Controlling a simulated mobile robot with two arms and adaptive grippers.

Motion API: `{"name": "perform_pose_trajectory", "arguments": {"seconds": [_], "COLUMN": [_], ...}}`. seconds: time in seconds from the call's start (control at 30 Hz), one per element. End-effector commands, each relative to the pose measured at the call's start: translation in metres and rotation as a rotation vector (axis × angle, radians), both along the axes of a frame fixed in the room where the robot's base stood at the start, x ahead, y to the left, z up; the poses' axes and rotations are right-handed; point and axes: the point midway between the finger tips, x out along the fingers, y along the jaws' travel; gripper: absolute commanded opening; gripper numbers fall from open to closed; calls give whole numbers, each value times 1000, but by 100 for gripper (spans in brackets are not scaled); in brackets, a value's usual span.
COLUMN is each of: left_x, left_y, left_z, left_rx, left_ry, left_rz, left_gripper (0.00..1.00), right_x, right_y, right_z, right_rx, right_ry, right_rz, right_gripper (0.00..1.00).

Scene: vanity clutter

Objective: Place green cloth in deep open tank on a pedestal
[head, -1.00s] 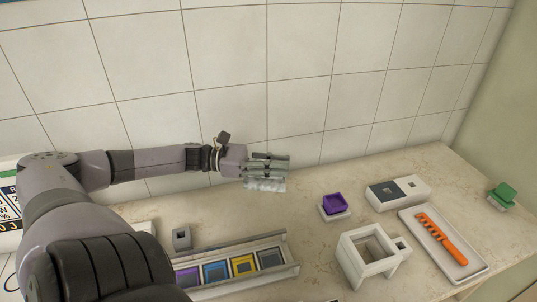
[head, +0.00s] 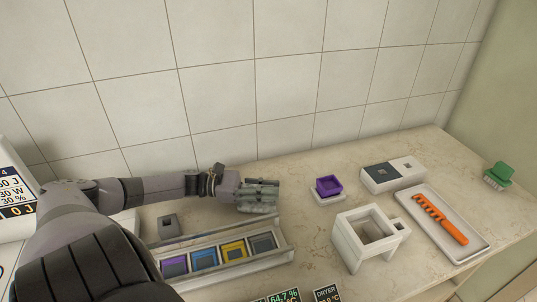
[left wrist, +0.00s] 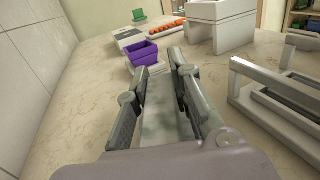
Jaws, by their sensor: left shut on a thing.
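My left gripper (head: 277,193) is low over the counter, left of the purple cup. It also shows in the left wrist view (left wrist: 158,72), with its fingers shut on a pale grey-green cloth (left wrist: 160,118). Only a little of the cloth (head: 257,210) shows below the fingers in the head view. The tank (head: 341,228) is a white open-topped box raised on legs, to the right of the gripper. In the left wrist view the tank (left wrist: 216,32) stands farther off, at the upper right. My right gripper is not in view.
A rail tray (head: 281,249) with coloured squares is in front. A white box (head: 405,171), a tray (head: 473,252) with an orange comb (head: 440,219), and a green brush (head: 499,172) stand right.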

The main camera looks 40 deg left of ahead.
Motion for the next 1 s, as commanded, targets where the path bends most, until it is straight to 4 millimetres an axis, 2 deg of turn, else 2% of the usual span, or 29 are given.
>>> {"name": "perform_pose_trajectory", "arguments": {"seconds": [0.1,0.13,0.4,0.77,0.87,1.0], "left_x": [0,0,0,-3,-9,-27], "left_y": [0,0,0,3,11,31], "left_z": [0,0,0,-1,-2,-3], "left_rx": [2,1,1,2,3,4], "left_ry": [1,2,2,3,5,8], "left_rz": [0,0,0,1,2,3], "left_gripper": [0,22,40,40,40,40], "right_x": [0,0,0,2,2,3], "right_y": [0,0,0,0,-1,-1], "right_z": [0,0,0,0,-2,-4], "right_rx": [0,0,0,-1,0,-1], "right_ry": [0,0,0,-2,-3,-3], "right_rz": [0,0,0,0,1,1], "right_gripper": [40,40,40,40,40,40]}}
